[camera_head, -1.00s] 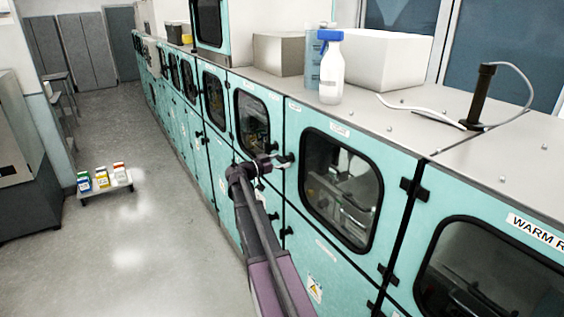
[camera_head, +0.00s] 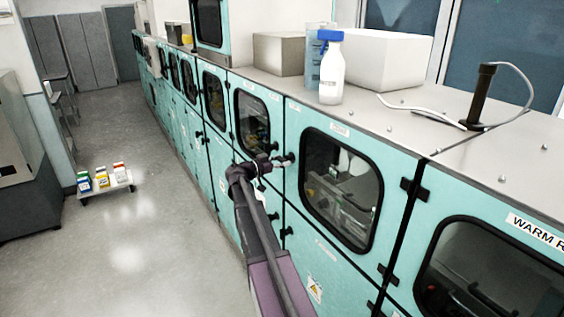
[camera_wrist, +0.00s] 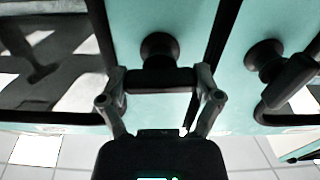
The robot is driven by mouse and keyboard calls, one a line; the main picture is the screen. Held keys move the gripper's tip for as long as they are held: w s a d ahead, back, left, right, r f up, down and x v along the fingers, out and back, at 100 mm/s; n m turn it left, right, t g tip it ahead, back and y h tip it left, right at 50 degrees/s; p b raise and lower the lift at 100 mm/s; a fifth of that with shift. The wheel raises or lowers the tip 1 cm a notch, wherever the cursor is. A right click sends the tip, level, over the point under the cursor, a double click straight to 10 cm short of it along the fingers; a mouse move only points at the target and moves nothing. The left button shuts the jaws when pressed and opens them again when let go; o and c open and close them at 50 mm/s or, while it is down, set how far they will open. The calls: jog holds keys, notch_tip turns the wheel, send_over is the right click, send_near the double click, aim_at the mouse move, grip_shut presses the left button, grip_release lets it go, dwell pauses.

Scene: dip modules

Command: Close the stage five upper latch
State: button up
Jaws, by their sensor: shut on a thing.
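The black upper latch (camera_wrist: 160,50) is a round knob with a short dark crossbar on a teal door panel, near the top middle of the wrist view. My gripper (camera_wrist: 160,80) is shut on its crossbar, with one grey finger at each end. In the head view my gripper (camera_head: 274,162) is at the left edge of the windowed teal door (camera_head: 393,158), by the upper latch. The arm and gripper partly cover the latch there, so its exact angle is hard to tell. The door looks flush with the cabinet front.
A second black latch (camera_wrist: 265,55) with a slanted handle sits to the right in the wrist view. A lower latch (camera_head: 286,232) is below my gripper. The floor (camera_head: 150,240) at left is open; a low cart (camera_head: 104,190) stands there.

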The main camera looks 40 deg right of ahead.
jog(key=n, duration=0.4)
jog(key=shift+n, duration=0.3)
jog(key=n, duration=0.9)
jog(key=shift+n, duration=1.8)
jog(key=o, duration=0.9)
jog(key=shift+a, duration=0.1)
jog(key=shift+w+a, duration=0.2)
jog(key=shift+a, duration=1.75)
jog(key=shift+w+a, duration=0.25)
jog(key=shift+a, duration=1.75)
jog(key=shift+w+a, duration=0.2)
jog(key=shift+a, duration=1.75)
